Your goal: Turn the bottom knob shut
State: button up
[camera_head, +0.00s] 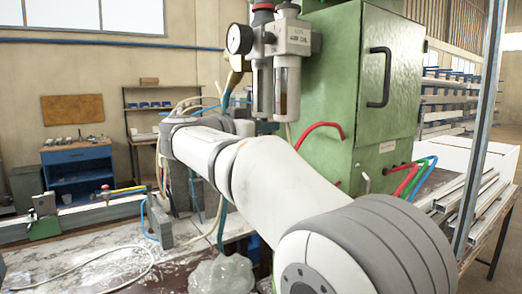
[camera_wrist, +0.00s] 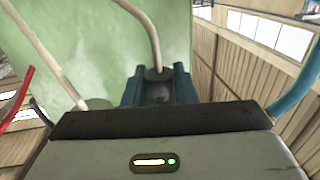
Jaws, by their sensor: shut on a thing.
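In the wrist view, my gripper (camera_wrist: 158,92) has its two blue-grey fingers closed on a small dark grey knob (camera_wrist: 158,91). The fingers press it from both sides, and my gripper's body hides its lower part. A dark round fitting with a cream hose shows just beyond it. I cannot tell how far the knob is turned. In the head view, my arm hides the gripper and this knob. The air unit there has a dial gauge (camera_head: 239,39) and a red-topped knob (camera_head: 262,7) above two cylinders.
A green cabinet (camera_head: 350,110) with a black handle stands behind the air unit. Red hoses (camera_head: 320,126) and blue hoses loop close to my arm. A bench (camera_head: 90,255) with a rail, cables and a clear plastic bag (camera_head: 222,274) lies at lower left.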

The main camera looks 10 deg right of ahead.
jog(key=shift+d+f+n+t+y+b, duration=0.1)
jog(key=shift+f+n+t+y+b, duration=0.15)
jog(key=shift+n+t+y+b, duration=0.95)
jog(key=shift+m+h+b, duration=0.4)
jog(key=shift+h+b, duration=0.1)
jog(key=shift+r, duration=0.2)
jog(key=o, duration=1)
jog(key=shift+c, duration=0.2)
jog(key=b+v, duration=0.1)
jog(key=v, duration=0.6)
jog(key=shift+s+a+b, duration=0.25)
jog(key=shift+s+b, duration=0.05)
jog(key=shift+b, duration=0.1)
jog(key=shift+r, duration=0.15)
